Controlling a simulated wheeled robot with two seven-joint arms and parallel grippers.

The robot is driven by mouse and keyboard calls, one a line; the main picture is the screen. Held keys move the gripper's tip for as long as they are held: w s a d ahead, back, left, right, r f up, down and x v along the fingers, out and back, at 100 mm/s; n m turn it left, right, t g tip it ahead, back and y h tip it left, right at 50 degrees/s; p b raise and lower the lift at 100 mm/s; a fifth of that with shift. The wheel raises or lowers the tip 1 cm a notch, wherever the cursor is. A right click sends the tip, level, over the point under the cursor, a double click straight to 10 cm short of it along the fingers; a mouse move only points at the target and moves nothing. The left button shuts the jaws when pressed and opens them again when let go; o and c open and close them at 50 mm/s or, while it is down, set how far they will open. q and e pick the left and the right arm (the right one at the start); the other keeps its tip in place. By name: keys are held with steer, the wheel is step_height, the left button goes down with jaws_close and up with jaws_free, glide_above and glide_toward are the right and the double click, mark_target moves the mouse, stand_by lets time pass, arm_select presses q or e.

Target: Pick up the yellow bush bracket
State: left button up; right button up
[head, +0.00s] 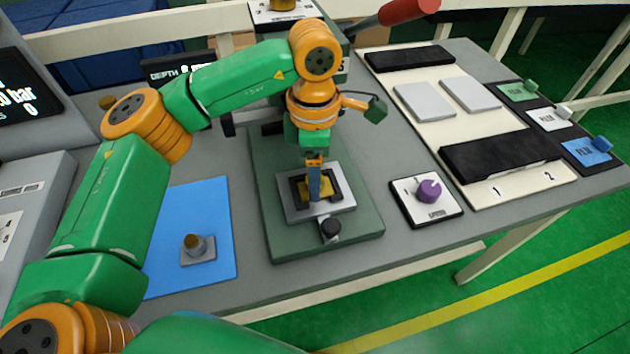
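A yellow part (326,187), which looks like the yellow bush bracket, sits in the dark nest of a grey plate (290,213) on the green press base (285,243). My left gripper (314,190) points straight down over this part, with its fingertips at or just above it. The fingers are seen edge-on and hide part of it, so I cannot tell whether they are open, shut or touching it. A grey bracket (207,256) with a brownish-yellow bush (192,242) lies on the blue mat (215,210). My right gripper is not in view.
The press column and its red-handled lever (405,12) rise behind my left wrist. A black knob (330,228) stands at the plate's front. A purple dial (428,190) and a cream board (540,180) with black bars and grey pads lie to the right.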

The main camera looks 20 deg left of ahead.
arm_select(q)
steer(key=shift+s+r, duration=0.1)
jaws_close()
